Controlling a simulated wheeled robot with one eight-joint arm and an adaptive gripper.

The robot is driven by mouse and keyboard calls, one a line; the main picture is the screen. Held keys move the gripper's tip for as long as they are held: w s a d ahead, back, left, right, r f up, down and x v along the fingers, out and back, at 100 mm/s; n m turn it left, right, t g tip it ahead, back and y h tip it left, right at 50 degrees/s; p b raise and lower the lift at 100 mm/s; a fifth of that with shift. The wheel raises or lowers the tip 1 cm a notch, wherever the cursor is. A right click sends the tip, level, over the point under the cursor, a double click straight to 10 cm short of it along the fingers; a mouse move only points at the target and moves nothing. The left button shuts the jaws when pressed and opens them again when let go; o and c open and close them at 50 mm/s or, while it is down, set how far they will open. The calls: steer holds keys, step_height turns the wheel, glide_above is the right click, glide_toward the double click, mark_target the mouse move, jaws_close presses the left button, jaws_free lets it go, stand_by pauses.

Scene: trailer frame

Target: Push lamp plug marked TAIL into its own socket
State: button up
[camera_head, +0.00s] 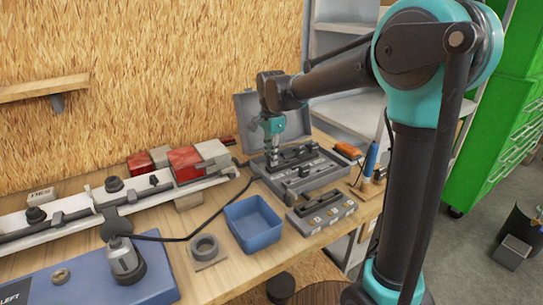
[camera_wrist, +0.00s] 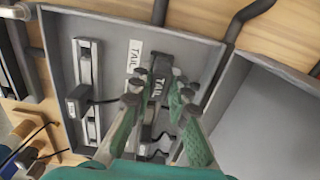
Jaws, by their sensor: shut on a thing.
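My gripper (camera_head: 272,148) reaches down into the grey open case (camera_head: 330,181) at the back right of the bench. In the wrist view, my gripper (camera_wrist: 158,84) is shut on a dark plug (camera_wrist: 157,92) with a TAIL label on it. A white TAIL label (camera_wrist: 135,55) lies on the case floor just beside the plug. Dark socket parts (camera_wrist: 172,50) show past the fingertips. The fingers partly cover the plug and the parts under it. I cannot tell whether the plug is seated in a socket.
Another dark connector (camera_wrist: 79,97) with a cable sits on a rail to the left. The case lid (camera_head: 243,108) stands open behind. A blue bin (camera_head: 252,235), a grey labelled block (camera_head: 321,217) and a trailer beam with red lamps (camera_head: 186,162) surround it. A black cable (camera_head: 215,215) crosses the bench.

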steer(key=shift+f, duration=0.45)
stand_by(0.6)
steer(key=o, duration=0.8)
steer(key=shift+o, duration=0.7)
steer(key=shift+o, duration=1.4)
steer(key=shift+r, duration=3.5)
